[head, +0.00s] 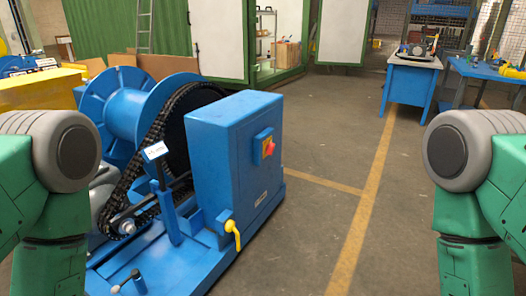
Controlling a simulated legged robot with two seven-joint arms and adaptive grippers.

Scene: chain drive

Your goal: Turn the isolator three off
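A blue chain-drive machine stands left of centre in the head view. A yellow lever handle (234,236) sits low at the cabinet's front corner and points down. No number is readable, so I cannot tell which of these is isolator three. My green arms show at the left and right edges, but neither gripper is in view. Nothing of mine is seen touching the machine.
A black chain (150,165) runs beside a blue drum (125,100). A small lever (130,281) is on the base. Open floor (320,215) lies to the right; blue tables (409,88) stand behind it.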

